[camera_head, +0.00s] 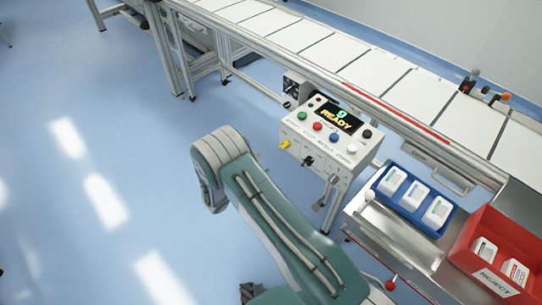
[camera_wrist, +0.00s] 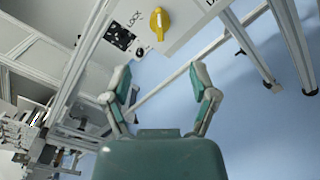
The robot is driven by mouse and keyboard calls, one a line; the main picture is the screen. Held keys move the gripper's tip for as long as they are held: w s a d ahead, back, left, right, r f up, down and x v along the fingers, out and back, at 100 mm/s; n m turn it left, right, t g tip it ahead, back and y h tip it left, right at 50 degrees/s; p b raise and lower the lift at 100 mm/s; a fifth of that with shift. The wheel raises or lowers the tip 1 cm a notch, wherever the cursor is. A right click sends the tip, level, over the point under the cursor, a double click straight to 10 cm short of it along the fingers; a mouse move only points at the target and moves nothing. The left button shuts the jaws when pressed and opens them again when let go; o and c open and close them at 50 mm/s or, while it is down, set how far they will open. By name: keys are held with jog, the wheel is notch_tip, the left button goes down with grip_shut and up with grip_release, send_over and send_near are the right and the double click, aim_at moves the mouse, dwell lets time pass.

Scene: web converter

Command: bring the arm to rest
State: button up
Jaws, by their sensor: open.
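My gripper (camera_wrist: 160,85) shows in the wrist view with its two fingers spread apart and nothing between them. Beyond the fingertips are the lower part of the control box, a yellow knob (camera_wrist: 160,22) and a black switch (camera_wrist: 119,36) beside the word LOCK. In the head view my green arm reaches up from the bottom middle and bends at the grey joint left of the control box (camera_head: 318,150). The gripper is hidden in that view. The box's screen (camera_head: 337,115) reads READY above several coloured buttons.
A long conveyor (camera_head: 375,72) with white panels runs along the back. At the right, a blue tray (camera_head: 404,213) holds white bottles, and a red REJECT bin (camera_head: 510,222) also holds white items. A lever with a red knob (camera_head: 391,284) stands at the lower front. Open blue floor lies left.

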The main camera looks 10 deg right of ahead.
jog(key=shift+s+a, duration=0.45)
jog(key=shift+a, duration=0.1)
jog(key=s+d+r+m+g+y, duration=0.1)
jog(key=s+d+r+m+g, duration=0.25)
jog(key=r, duration=0.35)
jog(key=s+d+r+m+g+y, duration=0.1)
jog(key=s+d+r+m+g, duration=0.2)
jog(key=r, duration=0.5)
jog(key=s+d+r+m+g+y, duration=0.25)
jog(key=d+r+g, duration=0.2)
jog(key=r, duration=0.25)
jog(key=s+r+m+t+y, duration=0.3)
jog(key=s+r+y, duration=0.2)
jog(key=s, duration=0.5)
jog(key=s+r+m+t+y, duration=0.3)
jog(key=s+r+m+y, duration=0.1)
jog(key=s+r, duration=0.5)
jog(key=shift+s+a+y, duration=0.25)
jog(key=shift+s+y, duration=0.1)
jog(key=shift+y, duration=0.2)
jog(key=shift+d, duration=0.15)
